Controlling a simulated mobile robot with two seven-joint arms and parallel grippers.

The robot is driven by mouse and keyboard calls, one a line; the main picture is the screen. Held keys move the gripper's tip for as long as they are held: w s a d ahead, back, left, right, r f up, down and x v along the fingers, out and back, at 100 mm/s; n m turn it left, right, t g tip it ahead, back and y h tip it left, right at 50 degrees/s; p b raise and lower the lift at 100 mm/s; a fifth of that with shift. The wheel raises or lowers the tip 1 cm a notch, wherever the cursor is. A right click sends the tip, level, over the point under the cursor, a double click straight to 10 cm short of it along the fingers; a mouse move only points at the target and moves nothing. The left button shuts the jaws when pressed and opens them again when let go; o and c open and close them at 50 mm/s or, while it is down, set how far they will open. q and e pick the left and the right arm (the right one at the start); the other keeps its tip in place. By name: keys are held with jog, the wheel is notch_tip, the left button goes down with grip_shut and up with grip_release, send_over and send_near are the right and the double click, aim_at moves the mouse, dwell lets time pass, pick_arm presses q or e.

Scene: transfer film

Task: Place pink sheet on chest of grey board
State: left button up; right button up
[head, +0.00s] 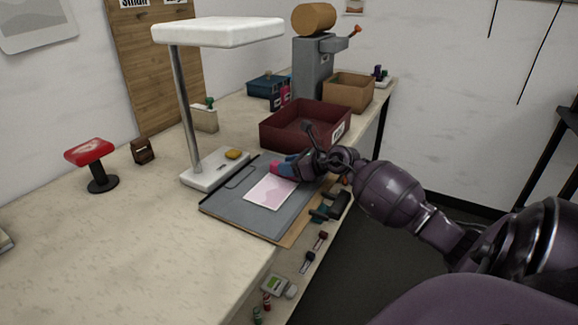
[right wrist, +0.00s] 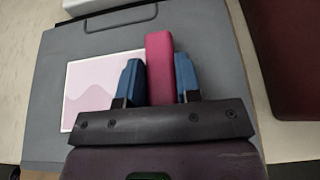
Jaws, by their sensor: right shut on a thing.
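A pale pink sheet (head: 270,193) with a darker wavy print lies flat on the grey board (head: 235,212), which has a wire-like clip at its far edge. The sheet also shows in the right wrist view (right wrist: 90,92), left of the fingers. My right gripper (head: 284,167) is over the board, by the sheet's far right side. Its blue fingers are shut on a magenta bar (right wrist: 159,65), which points away from the wrist. The wrist body hides the sheet's near right part in the wrist view. My left gripper is not in view.
A dark red bin (head: 290,121) stands just beyond the board, with a cardboard box (head: 349,92) behind it. A white lamp (head: 219,32) rises at the board's left. Small items line the right edge. The table's left front is clear.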

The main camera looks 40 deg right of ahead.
jog(key=o, duration=0.9)
jog(key=shift+f, duration=0.1)
jog(key=shift+s+r, duration=0.1)
jog(key=shift+r, duration=0.1)
jog(key=p+v, duration=0.1)
jog(key=v, duration=1)
jog(key=shift+s+d+r, duration=0.1)
jog(key=shift+s+r, duration=0.05)
jog(key=shift+s, duration=0.2)
